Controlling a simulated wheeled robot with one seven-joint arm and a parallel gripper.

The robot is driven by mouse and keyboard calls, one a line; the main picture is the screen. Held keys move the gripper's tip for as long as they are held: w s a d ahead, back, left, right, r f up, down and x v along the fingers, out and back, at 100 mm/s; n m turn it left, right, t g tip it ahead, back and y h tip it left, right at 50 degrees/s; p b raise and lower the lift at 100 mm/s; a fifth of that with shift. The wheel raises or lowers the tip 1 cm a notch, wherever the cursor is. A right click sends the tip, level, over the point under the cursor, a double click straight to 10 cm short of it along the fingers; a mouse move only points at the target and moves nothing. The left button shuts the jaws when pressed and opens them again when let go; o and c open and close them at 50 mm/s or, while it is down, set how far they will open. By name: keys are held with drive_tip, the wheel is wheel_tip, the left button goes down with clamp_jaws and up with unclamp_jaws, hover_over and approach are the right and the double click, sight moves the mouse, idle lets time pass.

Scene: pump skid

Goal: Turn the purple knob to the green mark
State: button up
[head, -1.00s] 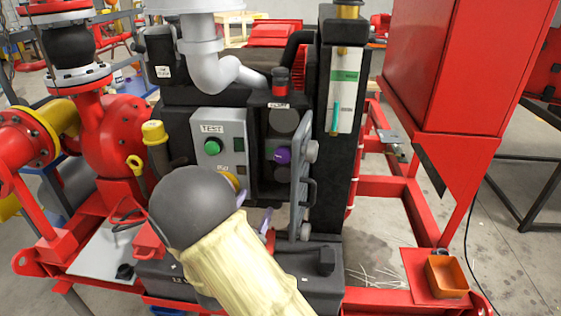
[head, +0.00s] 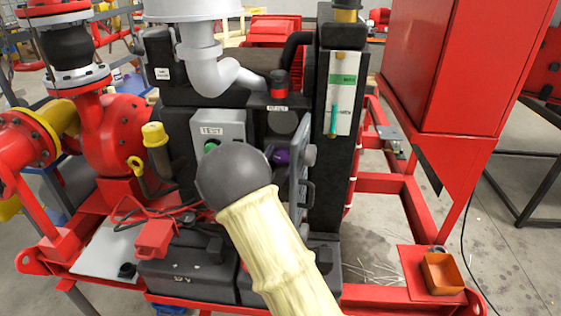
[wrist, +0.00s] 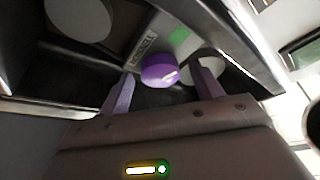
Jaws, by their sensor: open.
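The purple knob (wrist: 160,70) is in the middle of the wrist view, with a pale line on its face. It also shows partly in the head view (head: 281,157), to the right of my arm's dark round joint. My gripper (wrist: 166,80) is open, with one purple finger on either side of the knob in the picture. I cannot tell whether the fingers touch it. A green mark (wrist: 180,37) shows on a pale label strip just above and right of the knob.
The knob sits in a dark recess beside a grey TEST box (head: 217,128) and an open grey panel door (head: 301,180). A red button (head: 279,85) is above. A large red cabinet (head: 440,70) stands right. An orange bin (head: 443,273) sits front right.

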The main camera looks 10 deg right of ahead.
drive_tip(key=c, duration=1)
drive_tip(key=shift+d+f+n+t+b, duration=0.1)
drive_tip(key=shift+f+n+t+b, duration=0.25)
drive_tip(key=shift+n+b, duration=0.45)
drive_tip(key=shift+r+n+t+y+b, duration=0.25)
drive_tip(key=shift+n+t+y, duration=0.3)
drive_tip(key=shift+n, duration=0.85)
drive_tip(key=shift+f, duration=0.1)
drive_tip(key=o, duration=1)
drive_tip(key=shift+s, duration=0.15)
